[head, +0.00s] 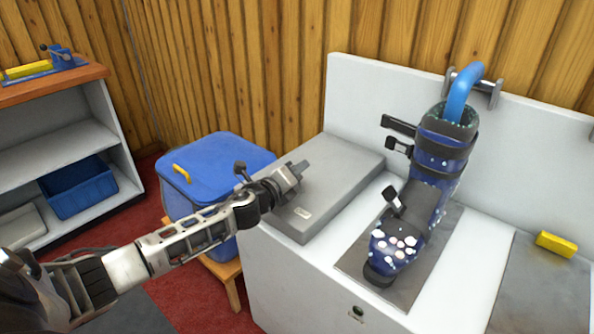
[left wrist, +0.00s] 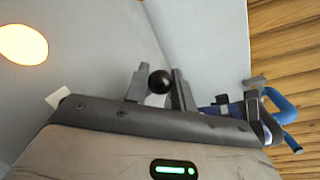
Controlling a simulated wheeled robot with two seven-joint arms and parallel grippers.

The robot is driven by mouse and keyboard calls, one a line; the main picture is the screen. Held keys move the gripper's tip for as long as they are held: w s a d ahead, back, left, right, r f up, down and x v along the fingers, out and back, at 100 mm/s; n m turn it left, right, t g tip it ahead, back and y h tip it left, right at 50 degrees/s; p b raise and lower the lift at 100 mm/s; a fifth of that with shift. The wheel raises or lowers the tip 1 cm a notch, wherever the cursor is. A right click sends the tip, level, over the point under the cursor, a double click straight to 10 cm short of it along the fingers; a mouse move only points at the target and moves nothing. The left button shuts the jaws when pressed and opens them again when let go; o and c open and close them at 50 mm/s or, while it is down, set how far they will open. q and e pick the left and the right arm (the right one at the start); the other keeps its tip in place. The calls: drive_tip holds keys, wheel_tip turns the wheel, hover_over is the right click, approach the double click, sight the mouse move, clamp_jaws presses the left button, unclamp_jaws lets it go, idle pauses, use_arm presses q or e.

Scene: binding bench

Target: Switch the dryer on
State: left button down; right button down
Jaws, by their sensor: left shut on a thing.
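My left gripper (head: 301,168) reaches in from the left, over the grey box on the white bench. In the left wrist view its two fingers (left wrist: 159,75) are on either side of a small black ball (left wrist: 160,82), and they are shut on it. What the ball belongs to is hidden. A blue hose (head: 460,92) runs into the top of a dark blue boot (head: 445,158) on the bench, and it also shows in the left wrist view (left wrist: 284,106). A small round dark fitting (head: 357,311) sits on the bench front. My right gripper is not in view.
The grey box (head: 340,165) lies left of the boot. A blue lidded bin (head: 215,152) stands left of the white bench (head: 290,275). A yellow block (head: 556,244) lies at the right. A shelf unit (head: 60,150) stands at the far left.

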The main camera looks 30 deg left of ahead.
use_arm(q)
drive_tip(key=c, duration=1.2)
unclamp_jaws()
drive_tip(key=shift+c, duration=0.2)
drive_tip(key=shift+s, duration=0.1)
drive_tip(key=shift+s, duration=0.35)
drive_tip(key=s+r, duration=0.2)
drive_tip(key=s, duration=1.3)
drive_tip(key=shift+a, duration=0.15)
